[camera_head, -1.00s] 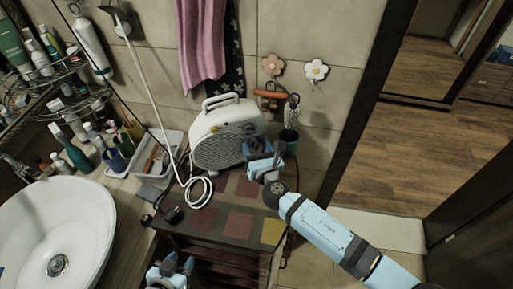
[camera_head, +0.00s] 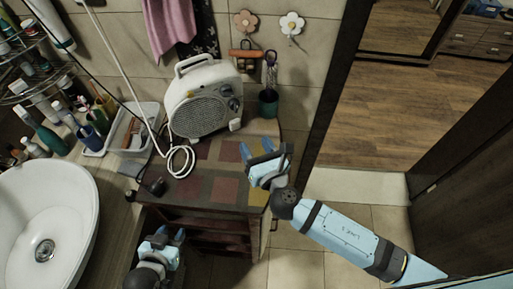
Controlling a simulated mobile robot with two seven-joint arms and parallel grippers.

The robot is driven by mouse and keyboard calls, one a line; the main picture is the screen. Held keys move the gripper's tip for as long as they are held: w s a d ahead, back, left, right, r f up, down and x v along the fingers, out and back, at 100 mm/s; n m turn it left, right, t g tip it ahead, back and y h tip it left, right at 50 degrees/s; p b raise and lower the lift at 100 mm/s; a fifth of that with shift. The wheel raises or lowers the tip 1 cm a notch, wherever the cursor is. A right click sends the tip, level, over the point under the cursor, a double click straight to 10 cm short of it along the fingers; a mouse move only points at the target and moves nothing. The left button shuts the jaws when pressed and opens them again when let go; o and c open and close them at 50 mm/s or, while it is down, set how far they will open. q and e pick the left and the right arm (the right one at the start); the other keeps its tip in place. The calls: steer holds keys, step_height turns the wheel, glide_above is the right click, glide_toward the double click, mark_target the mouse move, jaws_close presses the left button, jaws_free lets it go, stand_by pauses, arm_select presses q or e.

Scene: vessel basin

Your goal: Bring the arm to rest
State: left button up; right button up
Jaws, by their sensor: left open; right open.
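My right gripper (camera_head: 267,152) is open and empty, with its arm coming in from the lower right. It is above the right front part of the small tiled-top cabinet (camera_head: 213,186), apart from the white heater (camera_head: 203,97). My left gripper (camera_head: 168,237) is open and empty at the lower left, in front of the cabinet. Most of the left arm is out of the picture.
A white basin (camera_head: 46,222) is at the left, beside a tray (camera_head: 124,128) of toiletries. A white cable (camera_head: 182,160) lies on the cabinet. A dark green cup (camera_head: 268,104) stands behind the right gripper.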

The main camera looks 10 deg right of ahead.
steer(key=shift+s+d, duration=0.1)
steer(key=shift+s, duration=0.05)
stand_by(0.4)
steer(key=s+d+m+g+h, duration=0.35)
steer(key=d+m, duration=0.35)
steer(key=m, duration=0.4)
steer(key=s+d+m+g+h, duration=0.2)
steer(key=d+m+h, duration=0.2)
steer(key=d+m, duration=0.45)
steer(key=s+d+m+g+y, duration=0.1)
steer(key=s+d+m+g, duration=0.25)
steer(key=s+m, duration=0.45)
steer(key=s+d+m+g+y, duration=0.1)
steer(key=s+d+m+g, duration=0.25)
steer(key=s+m, duration=0.5)
steer(key=w+a+f+t+y, duration=0.1)
steer(key=w+a+f+t, duration=0.2)
steer(key=f, duration=0.4)
steer(key=w+a+f+n+t+y, duration=0.1)
steer(key=w+a+f+t, duration=0.2)
steer(key=f, duration=0.4)
steer(key=shift+a+f, duration=0.25)
steer(key=shift+a, duration=0.05)
steer(key=shift+w+y, duration=0.1)
steer(key=shift+y, duration=0.15)
